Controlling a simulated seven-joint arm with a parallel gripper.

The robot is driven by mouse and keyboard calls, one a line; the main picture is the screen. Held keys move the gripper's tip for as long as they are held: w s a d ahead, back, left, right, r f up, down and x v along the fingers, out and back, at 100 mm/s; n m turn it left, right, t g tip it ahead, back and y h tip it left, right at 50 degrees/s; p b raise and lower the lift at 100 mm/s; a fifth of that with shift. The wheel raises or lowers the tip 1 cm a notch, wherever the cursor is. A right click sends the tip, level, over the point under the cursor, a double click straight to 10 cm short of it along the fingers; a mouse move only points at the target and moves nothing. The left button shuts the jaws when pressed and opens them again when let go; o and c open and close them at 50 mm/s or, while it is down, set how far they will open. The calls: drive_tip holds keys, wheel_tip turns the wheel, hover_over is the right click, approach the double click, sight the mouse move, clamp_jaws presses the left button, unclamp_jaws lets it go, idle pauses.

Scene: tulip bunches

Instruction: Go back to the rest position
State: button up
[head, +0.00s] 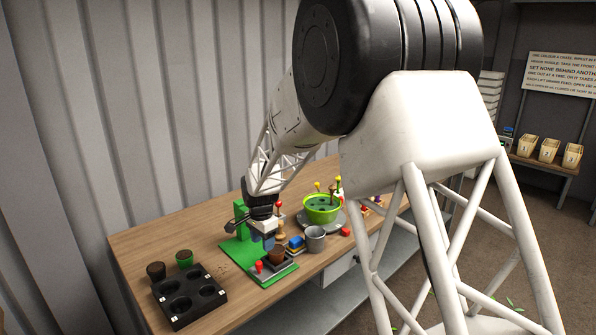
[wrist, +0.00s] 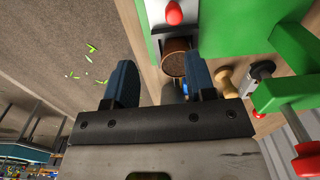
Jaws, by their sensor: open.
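My gripper (head: 268,243) is low over the green stand on the wooden bench (head: 140,239) in the head view. In the wrist view my gripper (wrist: 161,78) is open, its two blue fingers apart. A brown pot (wrist: 178,62) shows beyond the fingertips, nearer the right finger. I cannot tell whether the finger touches it. The pot also shows in the head view (head: 277,254), just below my gripper. Nothing is visibly held between the fingers.
The green stand (wrist: 293,60) with red-handled clamps rises close on the right in the wrist view. A black tray (head: 203,307) and two small pots stand to the left in the head view. A grey cup (head: 315,240) and a lime green bowl (head: 321,210) stand to the right.

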drive_tip(key=s+d+r+n+t, duration=0.1)
drive_tip(key=s+d+r+n, duration=0.3)
drive_tip(key=s+d+r, duration=1.45)
drive_tip(key=s+d+n, duration=0.1)
drive_tip(key=s+d, duration=0.3)
drive_tip(key=s, duration=0.5)
drive_tip(key=s+d+n+t, duration=0.1)
drive_tip(key=s+d+n, duration=0.1)
drive_tip(key=s+d, duration=0.3)
drive_tip(key=s+d+n, duration=0.1)
drive_tip(key=s+d, duration=0.4)
drive_tip(key=s, duration=0.8)
drive_tip(key=shift+f+t, duration=0.3)
drive_tip(key=shift+f, duration=0.15)
